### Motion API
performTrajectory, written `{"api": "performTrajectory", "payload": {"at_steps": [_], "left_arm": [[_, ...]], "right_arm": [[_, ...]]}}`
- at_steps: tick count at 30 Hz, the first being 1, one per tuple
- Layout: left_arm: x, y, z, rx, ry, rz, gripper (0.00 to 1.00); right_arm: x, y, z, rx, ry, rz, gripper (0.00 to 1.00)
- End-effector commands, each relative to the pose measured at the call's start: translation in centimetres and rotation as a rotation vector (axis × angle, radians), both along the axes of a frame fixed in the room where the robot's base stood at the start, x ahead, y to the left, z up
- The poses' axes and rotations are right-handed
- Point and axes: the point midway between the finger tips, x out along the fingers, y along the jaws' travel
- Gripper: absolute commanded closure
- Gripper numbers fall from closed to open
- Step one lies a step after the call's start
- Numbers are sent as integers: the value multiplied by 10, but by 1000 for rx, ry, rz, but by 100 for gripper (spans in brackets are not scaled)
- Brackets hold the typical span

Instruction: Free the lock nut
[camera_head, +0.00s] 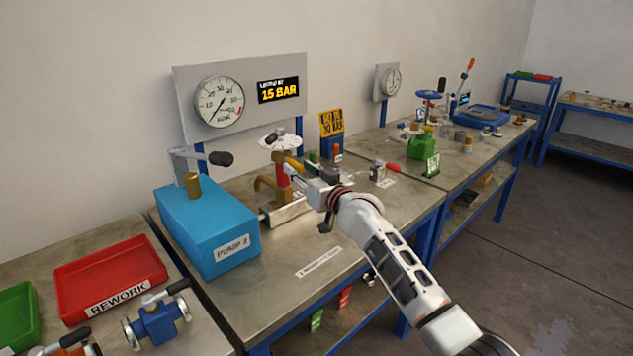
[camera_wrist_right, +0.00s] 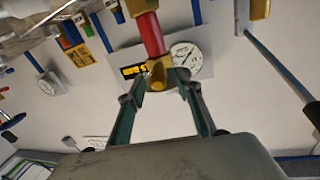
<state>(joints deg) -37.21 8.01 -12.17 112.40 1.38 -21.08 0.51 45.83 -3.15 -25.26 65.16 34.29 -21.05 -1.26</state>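No part is labelled as the lock nut. A fixture on the middle bench has a red column (camera_head: 282,184), a white handwheel (camera_head: 281,141) above it and a brass spout on its left. My right gripper (camera_head: 298,171) reaches the fixture from the right, just below the handwheel. In the right wrist view, a brass piece (camera_wrist_right: 160,74) at the end of a red rod (camera_wrist_right: 150,34) lies between the tips of my right gripper (camera_wrist_right: 163,84). The tips look close to its sides, but I cannot tell whether they touch it. My left gripper is out of view.
A blue pump (camera_head: 208,228) with a lever stands left of the fixture. A gauge panel (camera_head: 240,95) reading "15 BAR" stands behind. A red REWORK tray (camera_head: 110,272) and blue valve (camera_head: 158,318) are at lower left. The bench front is mostly clear around a paper label (camera_head: 319,262).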

Motion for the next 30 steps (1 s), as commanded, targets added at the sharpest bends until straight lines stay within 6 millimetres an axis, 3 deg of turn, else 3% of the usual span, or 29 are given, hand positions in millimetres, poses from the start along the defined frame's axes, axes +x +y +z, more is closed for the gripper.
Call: {"api": "performTrajectory", "payload": {"at_steps": [16, 30], "left_arm": [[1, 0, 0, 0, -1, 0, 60], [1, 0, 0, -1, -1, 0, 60]], "right_arm": [[-66, -38, 1, 0, -4, -1, 66], [-78, -45, 1, 0, -2, -1, 66]]}}
